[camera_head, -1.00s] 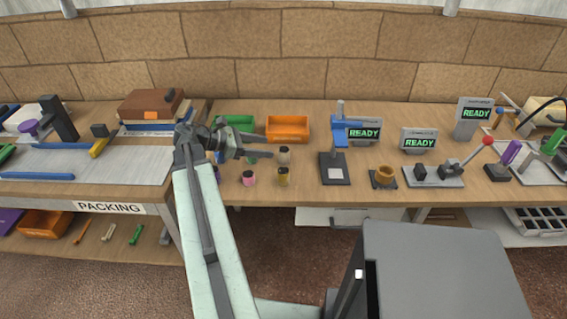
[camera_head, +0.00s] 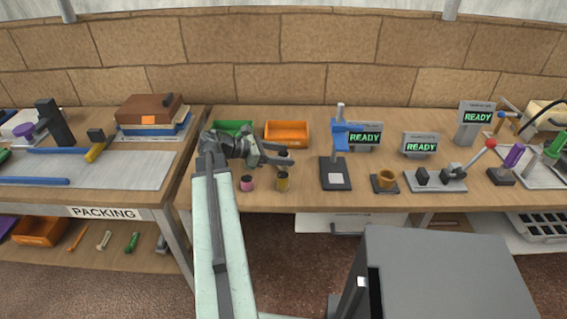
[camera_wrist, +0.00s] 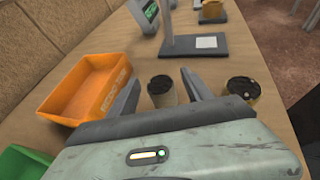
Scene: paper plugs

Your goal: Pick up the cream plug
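The cream plug (camera_wrist: 163,96), a small cylinder with a dark top, stands upright on the bench in the wrist view. My gripper (camera_wrist: 160,76) is open, with one finger on each side of this plug; I cannot tell whether either finger touches it. In the head view my gripper (camera_head: 283,154) is over the bench in front of the orange bin and hides most of the cream plug. A yellow plug (camera_wrist: 243,91) with a dark speckled top stands just right of the right finger. It also shows in the head view (camera_head: 282,182).
A pink plug (camera_head: 247,183) stands left of the yellow one. An orange bin (camera_head: 287,133) and a green bin (camera_head: 232,127) sit behind. A blue press on a dark base (camera_head: 336,176) and a brown ring-shaped cup (camera_head: 386,178) stand to the right.

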